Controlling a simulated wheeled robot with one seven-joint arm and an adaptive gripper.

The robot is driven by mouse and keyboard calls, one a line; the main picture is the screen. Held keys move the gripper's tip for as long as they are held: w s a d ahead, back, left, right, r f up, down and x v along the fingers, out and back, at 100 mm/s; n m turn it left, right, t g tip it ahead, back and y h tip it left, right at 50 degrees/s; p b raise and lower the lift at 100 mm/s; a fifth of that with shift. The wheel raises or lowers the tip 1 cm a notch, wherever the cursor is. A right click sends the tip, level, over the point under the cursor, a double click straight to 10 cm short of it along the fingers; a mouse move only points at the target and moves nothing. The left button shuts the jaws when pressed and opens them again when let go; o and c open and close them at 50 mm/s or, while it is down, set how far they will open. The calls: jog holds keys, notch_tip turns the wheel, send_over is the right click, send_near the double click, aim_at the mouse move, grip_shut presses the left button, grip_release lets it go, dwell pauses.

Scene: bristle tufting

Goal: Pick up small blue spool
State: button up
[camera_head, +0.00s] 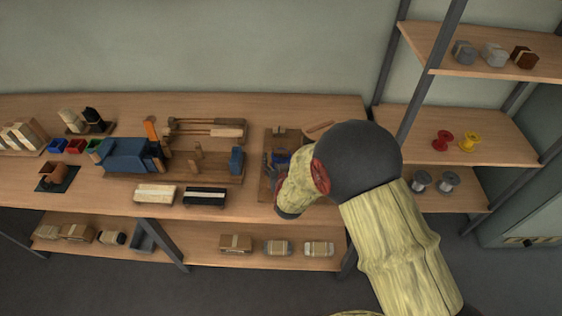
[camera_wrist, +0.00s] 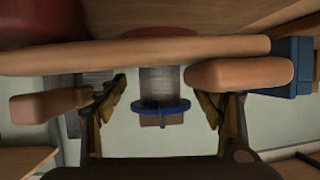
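In the wrist view, a small spool with a blue flange (camera_wrist: 172,108) and a grey wound body (camera_wrist: 158,86) shows between my fingers. My gripper (camera_wrist: 163,92) is open, with one finger on each side of the spool and visible gaps to both. In the head view, my gripper (camera_head: 273,168) is low over the right end of the workbench, at a small wooden board. A blue patch (camera_head: 282,157), seemingly the spool, shows beside it, partly hidden by my arm.
A wooden rod (camera_wrist: 130,54) crosses the wrist view close to my fingers, with another wooden piece (camera_wrist: 240,73) at the right. A blue block (camera_wrist: 291,66) lies further right. On the right shelf stand red (camera_head: 442,140) and yellow (camera_head: 468,141) spools and grey spools (camera_head: 420,181).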

jog(key=c, duration=1.3)
